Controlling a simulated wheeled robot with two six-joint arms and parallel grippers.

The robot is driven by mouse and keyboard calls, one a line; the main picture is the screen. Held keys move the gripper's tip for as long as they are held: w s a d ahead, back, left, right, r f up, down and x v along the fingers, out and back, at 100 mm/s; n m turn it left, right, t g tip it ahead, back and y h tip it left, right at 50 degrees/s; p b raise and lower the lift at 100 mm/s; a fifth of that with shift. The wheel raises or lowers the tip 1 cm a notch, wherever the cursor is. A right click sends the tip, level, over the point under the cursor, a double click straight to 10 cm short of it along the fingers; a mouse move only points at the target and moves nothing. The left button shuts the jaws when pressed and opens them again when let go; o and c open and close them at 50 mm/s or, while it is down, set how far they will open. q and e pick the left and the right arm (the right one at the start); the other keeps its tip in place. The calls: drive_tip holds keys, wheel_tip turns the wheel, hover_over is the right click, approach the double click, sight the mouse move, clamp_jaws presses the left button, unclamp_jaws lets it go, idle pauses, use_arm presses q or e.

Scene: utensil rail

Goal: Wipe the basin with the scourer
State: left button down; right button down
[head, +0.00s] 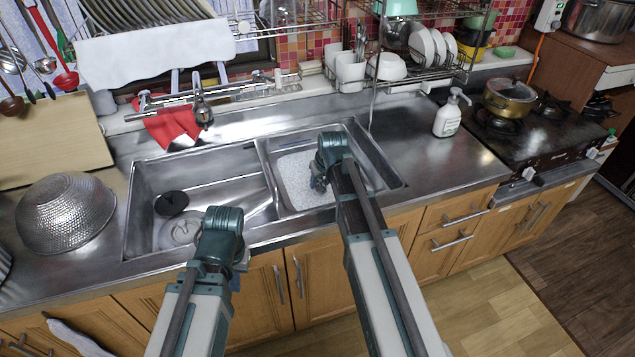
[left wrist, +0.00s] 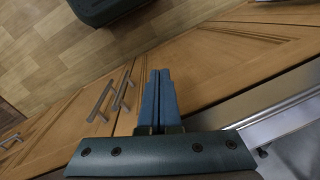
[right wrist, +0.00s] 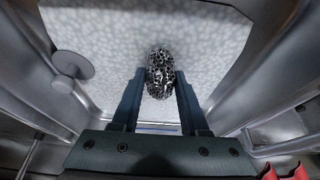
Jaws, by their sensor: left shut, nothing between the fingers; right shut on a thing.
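The sink has two basins: a larger left basin (head: 225,192) and a smaller right basin (head: 388,178). The right basin has a pale, speckled white floor (head: 293,170), also filling much of the right wrist view (right wrist: 215,40). My right gripper (right wrist: 160,85) is inside the right basin and shut on the scourer (right wrist: 160,72), a dark, shiny, mesh-like ball. The scourer is against or just above the pale floor; I cannot tell which. The arm hides it in the head view. My left gripper (left wrist: 158,88) is shut and empty, in front of the counter by the wooden cabinet doors.
A metal colander (head: 66,212) sits on the counter at the left. A faucet (head: 202,105) and a red cloth (head: 172,125) are behind the sink. A soap bottle (head: 450,113) stands right of the sink, before the stove with a pot (head: 508,98).

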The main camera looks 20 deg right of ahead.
drive_tip(key=shift+d+f, duration=0.1)
drive_tip(key=shift+d, duration=1.35)
drive_tip(key=shift+w+d, duration=0.1)
drive_tip(key=shift+d, duration=1.7)
wheel_tip(320, 180, up, 6)
drive_tip(key=p, duration=0.6)
wheel_tip(320, 180, up, 3)
drive_tip(key=p, duration=0.3)
